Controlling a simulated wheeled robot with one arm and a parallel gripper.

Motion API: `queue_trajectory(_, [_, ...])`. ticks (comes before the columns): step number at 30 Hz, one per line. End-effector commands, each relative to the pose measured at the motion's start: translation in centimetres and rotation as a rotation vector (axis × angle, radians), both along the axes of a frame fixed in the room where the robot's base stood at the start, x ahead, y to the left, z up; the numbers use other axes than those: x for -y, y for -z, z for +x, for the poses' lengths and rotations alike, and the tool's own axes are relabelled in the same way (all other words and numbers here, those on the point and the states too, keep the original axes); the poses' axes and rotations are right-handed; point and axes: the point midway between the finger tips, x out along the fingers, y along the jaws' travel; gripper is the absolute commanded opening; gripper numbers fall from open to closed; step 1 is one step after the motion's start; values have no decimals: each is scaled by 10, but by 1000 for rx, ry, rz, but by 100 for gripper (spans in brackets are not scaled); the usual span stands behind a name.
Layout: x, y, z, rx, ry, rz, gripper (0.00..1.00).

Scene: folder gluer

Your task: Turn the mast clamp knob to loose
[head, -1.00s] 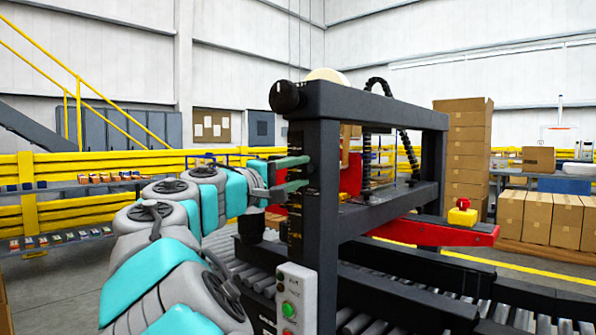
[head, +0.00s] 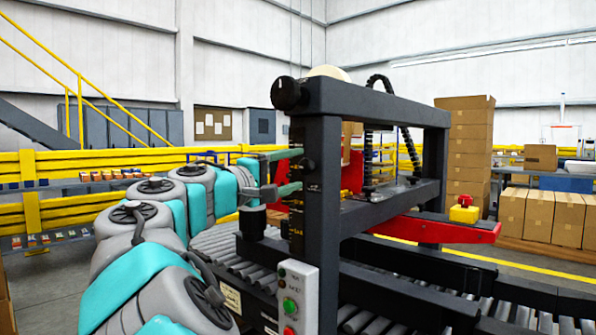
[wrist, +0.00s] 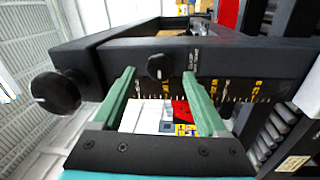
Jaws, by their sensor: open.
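A small round black knob (wrist: 159,67) with a pale mark sits on the dark post with a printed scale; it looks like the mast clamp knob. In the head view this knob (head: 307,164) is small and dark on the post's side. My gripper (wrist: 159,74) is open, its two green fingers on either side of the knob in the wrist view. In the head view my gripper (head: 301,169) reaches the post from the left. I cannot tell whether the fingertips touch the knob or stop short of it.
A larger black knob (wrist: 55,92) sticks out at the frame's top corner, left of my fingers; it also shows in the head view (head: 287,93). A control box (head: 297,297) with green and red buttons stands below. Roller conveyor (head: 226,249) runs underneath.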

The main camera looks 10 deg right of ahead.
Motion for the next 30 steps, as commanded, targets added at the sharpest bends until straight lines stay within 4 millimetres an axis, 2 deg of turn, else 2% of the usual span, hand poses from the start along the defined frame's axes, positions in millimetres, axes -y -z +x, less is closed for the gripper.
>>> queue_trajectory(3, [-18, 3, -12, 1, -1, -3, 76])
queue_trajectory(9, [-38, 7, -28, -1, 0, -1, 76])
queue_trajectory(15, [-46, 7, -33, -1, 0, -2, 76])
queue_trajectory(23, [-44, 7, -33, -1, 2, 1, 76])
queue_trajectory(26, [-30, 15, -35, -2, 17, 32, 76])
queue_trajectory(29, [8, 36, -42, -4, 56, 116, 76])
queue_trajectory(30, [29, 50, -46, -6, 78, 167, 76])
